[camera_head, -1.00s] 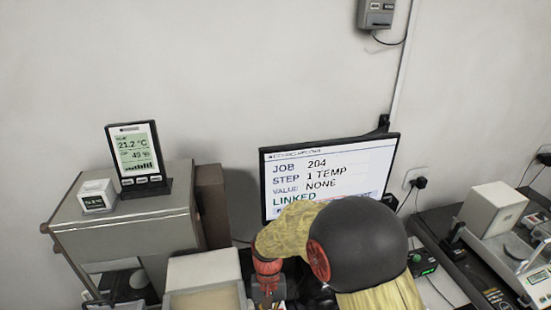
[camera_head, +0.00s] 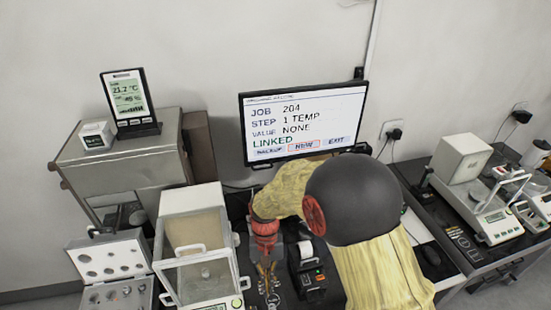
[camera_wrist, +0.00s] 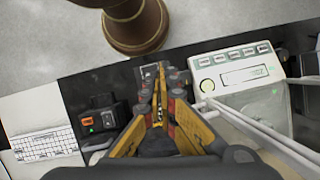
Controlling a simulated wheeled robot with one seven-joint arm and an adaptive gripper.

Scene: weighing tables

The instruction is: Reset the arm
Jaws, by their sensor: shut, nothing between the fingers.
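My arm reaches in from the right in the head view, its dark rounded joint in front of the bench. My gripper (camera_head: 269,279) points down at the bench between a glass-walled balance (camera_head: 195,240) and a small dark printer (camera_head: 310,270). In the wrist view my gripper (camera_wrist: 160,95) shows its yellow fingers closed together with nothing held. The balance (camera_wrist: 240,75) with its display lies right of the fingers there, and the printer (camera_wrist: 100,118) lies left.
A monitor (camera_head: 305,120) reads JOB 204, STEP 1 TEMP, VALUE NONE, LINKED. A weight case (camera_head: 108,262) stands open at left. A grey cabinet (camera_head: 125,165) carries a temperature display (camera_head: 129,102). Another balance (camera_head: 480,195) stands right. A white keyboard (camera_wrist: 45,145) lies at left in the wrist view.

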